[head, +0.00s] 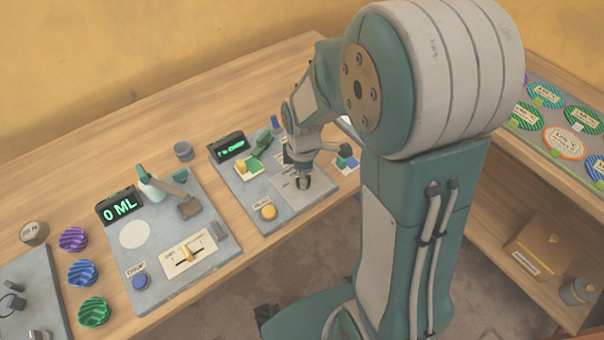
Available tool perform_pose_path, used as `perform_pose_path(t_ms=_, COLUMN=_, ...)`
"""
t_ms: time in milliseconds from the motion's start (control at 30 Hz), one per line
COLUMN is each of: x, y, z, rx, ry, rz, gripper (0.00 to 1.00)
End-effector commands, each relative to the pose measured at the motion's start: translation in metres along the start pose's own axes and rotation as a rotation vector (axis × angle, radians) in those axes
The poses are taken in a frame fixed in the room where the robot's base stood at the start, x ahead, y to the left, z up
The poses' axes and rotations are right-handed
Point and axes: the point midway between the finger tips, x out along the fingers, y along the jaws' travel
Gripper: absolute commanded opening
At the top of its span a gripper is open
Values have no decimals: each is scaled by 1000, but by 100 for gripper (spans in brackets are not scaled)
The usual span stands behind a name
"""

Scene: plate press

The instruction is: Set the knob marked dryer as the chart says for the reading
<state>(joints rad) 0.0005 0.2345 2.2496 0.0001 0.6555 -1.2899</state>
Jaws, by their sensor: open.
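I cannot make out a knob marked dryer or the chart; no label I can read says dryer, and my arm hides part of the table. A display (122,205) on the middle panel reads 0 ML in green. A second display (228,146) on the right panel has small green text that I cannot read surely. My gripper (305,178) is open over the right panel (247,199), pointing down. I see nothing held in it, and cannot tell whether its fingers touch the panel.
The middle panel carries a slider (187,254), a blue button (141,281) and a lever device (172,187). A yellow button (268,212) is near my gripper. Purple (73,239), blue (83,273) and green (95,311) ribbed pieces stand left. Labelled discs (565,142) lie far right.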

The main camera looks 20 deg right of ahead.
Motion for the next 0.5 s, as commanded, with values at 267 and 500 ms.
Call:
perform_pose_path(t_ms=267, x=-52, y=2, z=-1, rx=0, ry=2, rz=8, gripper=53)
perform_pose_path(t_ms=500, x=-97, y=2, z=-2, rx=-1, ry=1, rz=5, gripper=53)
